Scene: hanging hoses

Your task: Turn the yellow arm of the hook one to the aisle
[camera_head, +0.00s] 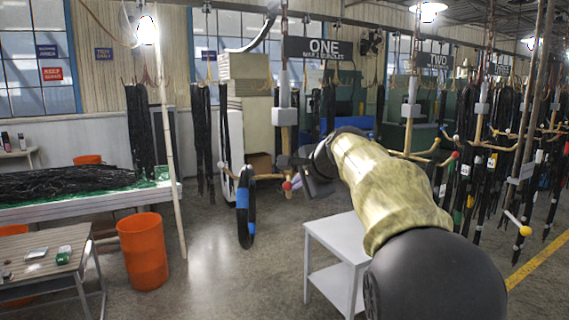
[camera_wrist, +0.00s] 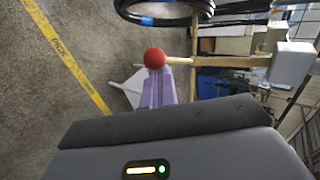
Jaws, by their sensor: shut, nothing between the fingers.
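Hook one hangs under the "ONE" sign (camera_head: 318,48), with a pale block (camera_head: 285,116) on its post. In the wrist view its block (camera_wrist: 293,68) carries a wooden arm (camera_wrist: 215,61) ending in a red ball (camera_wrist: 154,58). The red ball also shows in the head view (camera_head: 287,186). I cannot make out a yellow end on this hook. A black hose loop with blue tape (camera_head: 243,198) hangs at its left. My gripper (camera_wrist: 160,74) is shut and empty, its pale purple fingers at the red ball; I cannot tell whether they touch.
A white side table (camera_head: 338,238) stands below my arm. An orange bin (camera_head: 143,250) and a hose-covered table (camera_head: 110,200) are at left. Other hooks with hoses hang at right, one arm ending in a yellow ball (camera_head: 525,231). Floor at centre left is clear.

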